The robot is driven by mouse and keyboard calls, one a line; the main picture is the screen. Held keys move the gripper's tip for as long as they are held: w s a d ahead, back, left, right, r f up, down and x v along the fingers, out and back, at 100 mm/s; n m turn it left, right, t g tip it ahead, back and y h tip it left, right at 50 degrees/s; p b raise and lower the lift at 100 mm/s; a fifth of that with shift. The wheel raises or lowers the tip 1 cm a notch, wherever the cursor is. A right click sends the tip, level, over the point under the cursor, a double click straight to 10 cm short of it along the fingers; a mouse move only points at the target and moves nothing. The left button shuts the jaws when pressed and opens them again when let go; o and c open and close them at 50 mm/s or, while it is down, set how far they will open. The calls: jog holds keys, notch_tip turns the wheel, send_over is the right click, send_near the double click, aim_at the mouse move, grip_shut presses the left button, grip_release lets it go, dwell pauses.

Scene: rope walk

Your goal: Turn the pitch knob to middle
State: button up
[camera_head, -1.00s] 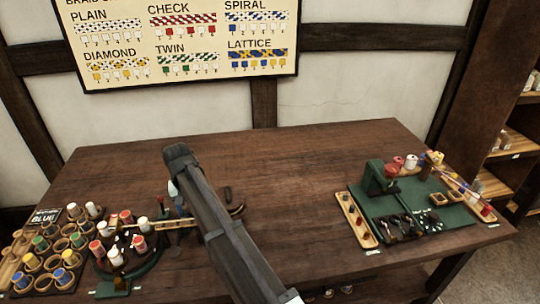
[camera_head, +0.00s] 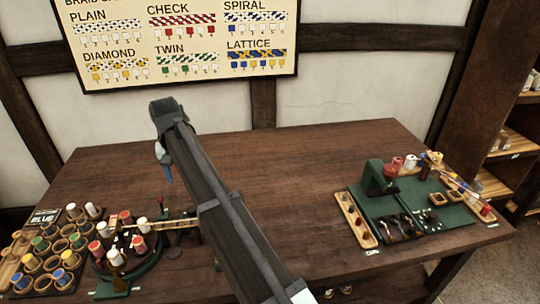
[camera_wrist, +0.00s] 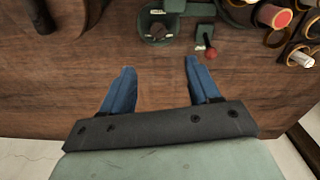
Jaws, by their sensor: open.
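My gripper (camera_wrist: 160,66) is open, with two blue fingers apart and nothing between them, above bare wood. In the head view a blue finger (camera_head: 164,165) shows beside my arm. The green braiding machine (camera_head: 150,262) stands at the left of the bench, with red and white bobbins around it. In the wrist view a green round fitting (camera_wrist: 157,28) lies beyond the fingertips. To its right is a small lever with a red ball (camera_wrist: 210,53). I cannot tell which part is the pitch knob or read its setting. My arm may hide part of the machine.
A rack of colored bobbins (camera_head: 36,283) stands left of the machine. A green mat (camera_head: 455,219) with tools, and a tray (camera_head: 346,209), lie at the right. The bench middle (camera_head: 290,180) is clear. A braid chart (camera_head: 180,75) hangs on the wall.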

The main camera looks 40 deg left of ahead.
jog(key=w+d+r+n+t+y, duration=0.1)
jog(key=w+n+t+y, duration=0.45)
jog(key=w, duration=0.55)
jog(key=w+d+f+m+t+h, duration=0.1)
jog(key=w+d+f+m+h, duration=0.1)
jog(key=w+d, duration=1.1)
jog(key=shift+w+d+f, duration=0.15)
jog(key=shift+d+f, duration=0.3)
jog(key=shift+d, duration=0.2)
jog(key=shift+t+h, duration=0.25)
